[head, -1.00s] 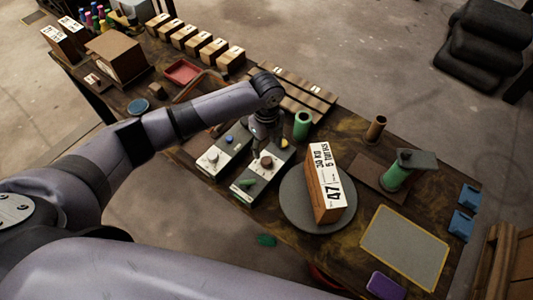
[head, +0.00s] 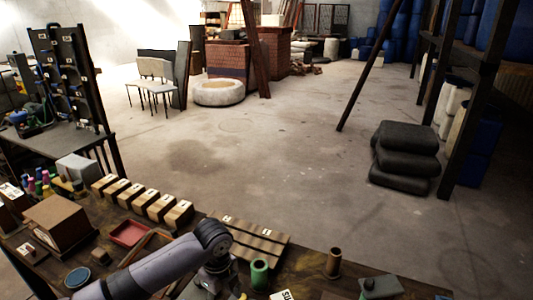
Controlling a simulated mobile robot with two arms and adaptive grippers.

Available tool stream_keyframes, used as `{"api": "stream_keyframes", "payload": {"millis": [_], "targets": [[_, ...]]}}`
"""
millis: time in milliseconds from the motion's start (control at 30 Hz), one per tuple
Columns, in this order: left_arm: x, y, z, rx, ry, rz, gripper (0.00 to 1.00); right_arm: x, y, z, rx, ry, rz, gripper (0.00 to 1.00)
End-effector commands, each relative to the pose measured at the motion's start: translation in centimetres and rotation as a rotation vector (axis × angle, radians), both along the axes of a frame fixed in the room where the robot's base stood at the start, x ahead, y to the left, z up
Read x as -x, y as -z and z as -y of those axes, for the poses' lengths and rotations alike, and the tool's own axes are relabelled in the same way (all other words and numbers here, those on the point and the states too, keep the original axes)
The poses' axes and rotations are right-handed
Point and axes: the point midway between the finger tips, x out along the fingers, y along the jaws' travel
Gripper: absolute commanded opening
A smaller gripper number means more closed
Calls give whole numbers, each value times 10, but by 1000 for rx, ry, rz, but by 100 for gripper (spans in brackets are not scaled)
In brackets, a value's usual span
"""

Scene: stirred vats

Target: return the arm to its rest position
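My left arm (head: 160,270) comes in from the lower left over the workbench and bends down at a rounded grey wrist joint. My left gripper (head: 215,282) points down at the bottom edge of the head view. Its fingertips are too dark and cut off to tell whether they are open or shut, or whether anything is between them. My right gripper is not in view.
On the bench are a green cylinder (head: 260,273), a brown cylinder (head: 333,262), a slatted wooden rack (head: 248,238), a red tray (head: 131,233), a brown box (head: 55,222) and several small wooden blocks (head: 160,205). Open concrete floor (head: 270,150) lies beyond, with stacked black sacks (head: 405,158) at right.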

Motion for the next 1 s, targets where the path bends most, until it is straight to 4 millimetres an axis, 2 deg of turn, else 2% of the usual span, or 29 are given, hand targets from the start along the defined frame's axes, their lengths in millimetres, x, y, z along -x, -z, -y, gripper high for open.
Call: {"api": "stream_keyframes", "payload": {"millis": [167, 300, 467, 567, 700, 1000], "targets": [[38, 22, 37, 87, -111, 6, 51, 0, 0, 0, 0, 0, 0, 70], [78, 34, 68, 195, -321, 21, 51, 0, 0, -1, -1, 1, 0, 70], [116, 37, 79, 303, -631, 28, 51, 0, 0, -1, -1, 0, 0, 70], [137, 36, 72, 353, -856, 31, 51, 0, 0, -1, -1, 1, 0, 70], [166, 35, 46, 386, -1184, 42, 51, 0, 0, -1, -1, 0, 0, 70], [213, 30, -15, 363, -1649, 101, 51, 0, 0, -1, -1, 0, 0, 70]]}}
